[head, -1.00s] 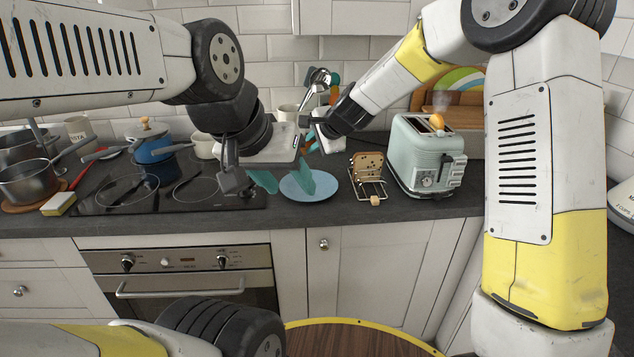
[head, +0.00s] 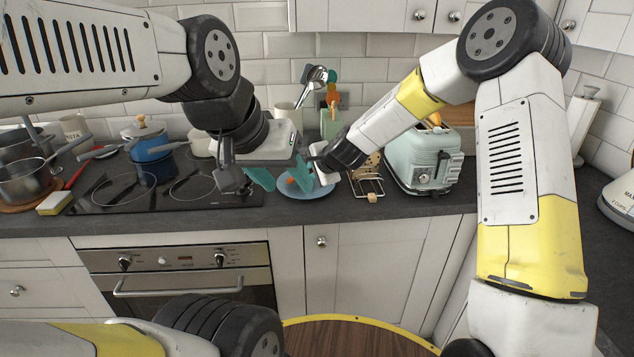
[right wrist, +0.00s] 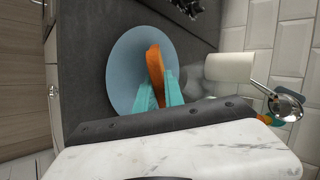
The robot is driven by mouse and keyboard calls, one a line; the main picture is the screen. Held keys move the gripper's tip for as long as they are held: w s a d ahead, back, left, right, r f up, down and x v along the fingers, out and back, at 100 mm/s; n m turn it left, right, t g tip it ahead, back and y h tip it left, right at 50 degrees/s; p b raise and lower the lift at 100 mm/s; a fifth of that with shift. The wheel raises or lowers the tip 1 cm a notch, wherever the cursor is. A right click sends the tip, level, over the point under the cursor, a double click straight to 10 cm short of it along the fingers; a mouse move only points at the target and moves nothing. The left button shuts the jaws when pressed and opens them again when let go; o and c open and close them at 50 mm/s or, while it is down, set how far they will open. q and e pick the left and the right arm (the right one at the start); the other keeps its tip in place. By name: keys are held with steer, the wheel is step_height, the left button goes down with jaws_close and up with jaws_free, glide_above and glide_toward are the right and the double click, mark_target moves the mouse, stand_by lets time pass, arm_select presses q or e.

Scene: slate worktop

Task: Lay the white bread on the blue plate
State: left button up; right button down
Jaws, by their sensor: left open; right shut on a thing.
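The white bread (right wrist: 154,60) shows edge-on in the right wrist view as a thin slice with an orange-brown crust. My right gripper (right wrist: 157,80) is shut on it with teal fingers and holds it upright over the blue plate (right wrist: 122,52). Whether its lower edge touches the plate I cannot tell. In the head view the plate (head: 318,194) lies on the worktop, partly hidden by the grippers, and only a bit of the bread (head: 290,182) shows. My left gripper (head: 281,182) is open and empty, its teal fingers low at the plate's left side.
A wire toast rack (head: 374,191) holding a slice stands right of the plate, with a mint toaster (head: 423,165) behind it. A hob (head: 125,193) with a blue pot (head: 150,146) is on the left. A utensil holder (head: 330,122) stands behind the plate.

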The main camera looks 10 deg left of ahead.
steer(key=c, duration=1.6)
jaws_free()
steer(key=v, duration=0.8)
